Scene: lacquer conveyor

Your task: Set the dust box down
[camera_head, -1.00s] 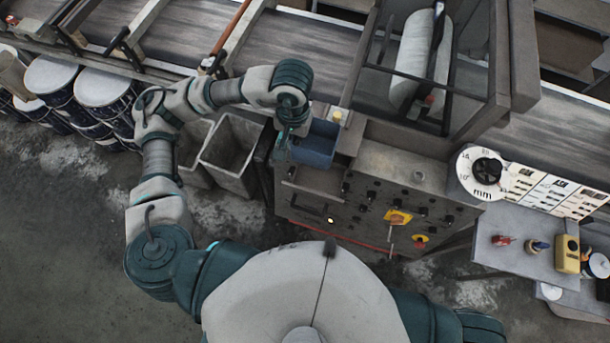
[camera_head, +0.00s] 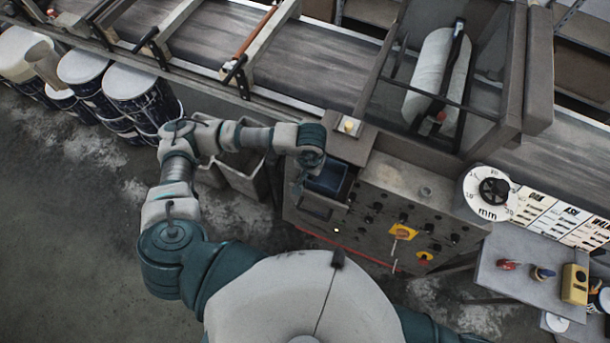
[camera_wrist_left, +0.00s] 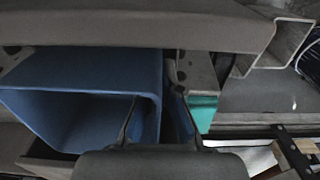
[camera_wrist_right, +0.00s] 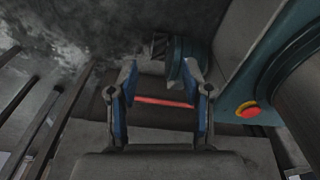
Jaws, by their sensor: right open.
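The dust box (camera_head: 328,180) is an open blue box at the upper left of the grey control cabinet. It also shows large in the left wrist view (camera_wrist_left: 80,95), its opening facing the camera. My left gripper (camera_head: 298,190) is at the box's left side. In the left wrist view its fingers (camera_wrist_left: 160,120) stand on either side of a blue wall of the box, closed on it. Whether the box's underside touches the cabinet is hidden. My right gripper (camera_wrist_right: 160,110) is open and empty, blue pads apart; it is outside the head view.
The cabinet (camera_head: 385,215) carries knobs and a yellow switch (camera_head: 402,231). A conveyor (camera_head: 330,60) runs behind it. Grey bins (camera_head: 240,175) stand left of the cabinet, and drums (camera_head: 140,95) farther left. A side table (camera_head: 525,265) is at right.

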